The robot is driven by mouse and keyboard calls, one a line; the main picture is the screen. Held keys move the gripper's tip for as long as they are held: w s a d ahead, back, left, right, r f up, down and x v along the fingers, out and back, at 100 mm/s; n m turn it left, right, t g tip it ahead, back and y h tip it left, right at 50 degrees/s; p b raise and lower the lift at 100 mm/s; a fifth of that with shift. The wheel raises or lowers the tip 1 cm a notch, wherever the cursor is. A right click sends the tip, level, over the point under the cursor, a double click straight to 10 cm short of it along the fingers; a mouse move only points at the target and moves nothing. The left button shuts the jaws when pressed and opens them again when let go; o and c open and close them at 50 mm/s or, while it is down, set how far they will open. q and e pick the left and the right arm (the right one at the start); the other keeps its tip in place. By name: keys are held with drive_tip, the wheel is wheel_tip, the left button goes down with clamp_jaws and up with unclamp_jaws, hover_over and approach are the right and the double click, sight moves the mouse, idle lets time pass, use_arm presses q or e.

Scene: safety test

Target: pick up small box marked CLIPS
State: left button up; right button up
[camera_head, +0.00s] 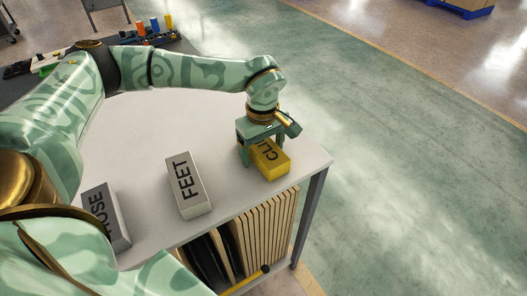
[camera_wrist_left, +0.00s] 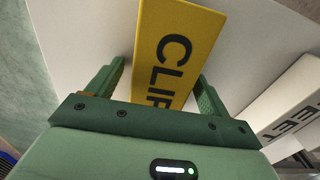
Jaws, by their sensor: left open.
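The small yellow box marked CLIPS (camera_head: 274,163) lies on the white table (camera_head: 140,135) near its right corner. My left gripper (camera_head: 259,160) is over the box, with its jaws open. In the left wrist view the box (camera_wrist_left: 178,50) lies between the two green fingers (camera_wrist_left: 155,90), and a gap shows at each finger. Part of its lettering is hidden behind the gripper body. My right gripper is not visible in either view.
A white box marked FEET (camera_head: 188,184) stands left of the CLIPS box, and a grey box marked with letters ending OSE (camera_head: 105,217) is further left. Boards (camera_head: 265,225) stand under the tabletop. Coloured items (camera_head: 155,25) sit at the far left. Open floor lies right.

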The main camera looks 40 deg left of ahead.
use_arm(q)
drive_tip(key=shift+r, duration=0.15)
drive_tip(key=c, duration=1.1)
